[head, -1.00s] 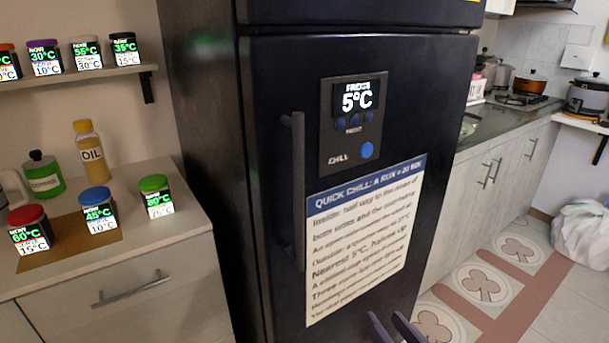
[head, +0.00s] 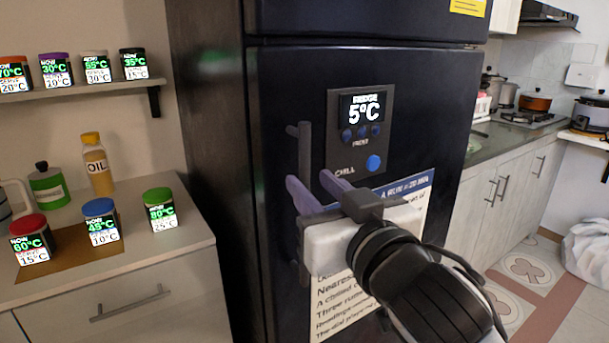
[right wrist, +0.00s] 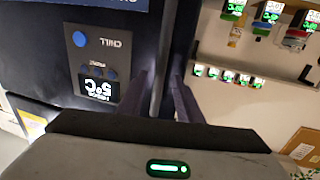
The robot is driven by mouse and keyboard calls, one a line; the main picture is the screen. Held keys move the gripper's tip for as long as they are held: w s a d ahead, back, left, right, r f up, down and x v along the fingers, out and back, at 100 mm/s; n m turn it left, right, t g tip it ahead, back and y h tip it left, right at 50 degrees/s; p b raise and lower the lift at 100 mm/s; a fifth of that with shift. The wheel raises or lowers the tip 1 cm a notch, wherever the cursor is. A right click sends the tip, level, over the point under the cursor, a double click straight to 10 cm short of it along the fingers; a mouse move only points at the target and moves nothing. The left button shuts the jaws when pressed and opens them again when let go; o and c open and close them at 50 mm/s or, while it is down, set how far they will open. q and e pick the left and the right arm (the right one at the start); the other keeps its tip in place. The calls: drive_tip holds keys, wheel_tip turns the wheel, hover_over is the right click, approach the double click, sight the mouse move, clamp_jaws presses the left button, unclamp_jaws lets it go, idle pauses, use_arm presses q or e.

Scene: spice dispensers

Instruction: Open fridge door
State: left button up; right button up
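The fridge door (head: 285,90) is dark and shut. Its vertical bar handle (head: 303,143) is on the door's left side, with its middle hidden behind my right gripper. My right gripper (head: 310,178) is at the handle with its two purple fingers parted. In the right wrist view, the fingers of this gripper (right wrist: 160,76) point at the door edge and the handle bar (right wrist: 162,62) runs between them. A gap shows between the fingers, and I cannot tell whether either touches the bar. My left gripper is not in view.
A control panel (head: 340,155) reading 5°C and a partly covered notice (head: 418,190) are on the door. Left of the fridge, a counter (head: 190,235) holds spice jars and an oil bottle (head: 97,165). A shelf (head: 75,92) with several jars hangs above.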

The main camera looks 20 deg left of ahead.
sight(307, 178)
drive_tip(key=shift+x, duration=2.1)
clamp_jaws()
